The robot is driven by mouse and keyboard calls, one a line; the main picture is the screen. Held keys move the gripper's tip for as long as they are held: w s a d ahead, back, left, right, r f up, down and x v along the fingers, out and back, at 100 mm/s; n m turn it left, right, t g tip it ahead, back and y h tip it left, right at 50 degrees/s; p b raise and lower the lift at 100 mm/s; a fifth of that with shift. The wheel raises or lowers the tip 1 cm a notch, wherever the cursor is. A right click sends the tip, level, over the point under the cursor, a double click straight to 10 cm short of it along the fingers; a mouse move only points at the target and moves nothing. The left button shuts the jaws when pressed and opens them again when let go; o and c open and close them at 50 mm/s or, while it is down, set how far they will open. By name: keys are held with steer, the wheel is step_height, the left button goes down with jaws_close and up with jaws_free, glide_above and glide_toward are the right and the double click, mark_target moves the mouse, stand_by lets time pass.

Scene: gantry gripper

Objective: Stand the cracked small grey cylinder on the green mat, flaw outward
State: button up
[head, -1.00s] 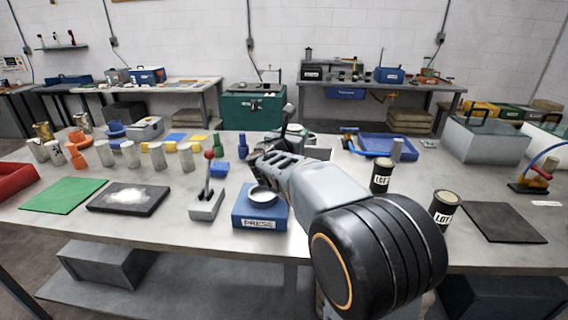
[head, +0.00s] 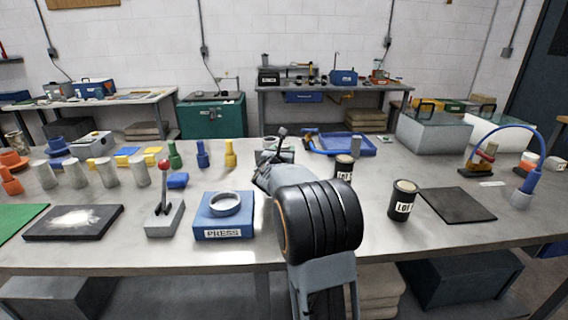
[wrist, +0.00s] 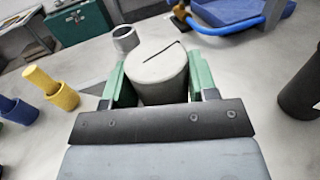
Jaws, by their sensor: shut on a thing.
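In the wrist view my gripper (wrist: 157,82) is shut on a small grey cylinder (wrist: 160,68), held between its two green fingers. A thin dark line, like a crack, runs across the cylinder's visible end face. Most of its side is hidden by the gripper. In the head view my arm hides most of the gripper and I cannot make out the held cylinder. The green mat (head: 16,220) lies at the far left of the table, cut off by the picture edge; its visible part is bare.
A dark pad with white powder (head: 82,221), a lever box (head: 165,218) and a blue press (head: 224,228) stand between the mat and my arm. Several pale cylinders (head: 106,173) stand behind the pad. A LOT cup (head: 402,200) and dark mat (head: 452,206) are at right.

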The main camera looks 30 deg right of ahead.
steer(key=f, duration=0.3)
steer(key=shift+w+d+f+b, duration=0.1)
steer(key=shift+d+b, duration=0.2)
steer(key=shift+d, duration=0.05)
steer(key=shift+f, duration=0.3)
steer(key=shift+f+b, duration=0.2)
steer(key=shift+b, duration=0.1)
steer(key=o, duration=1.2)
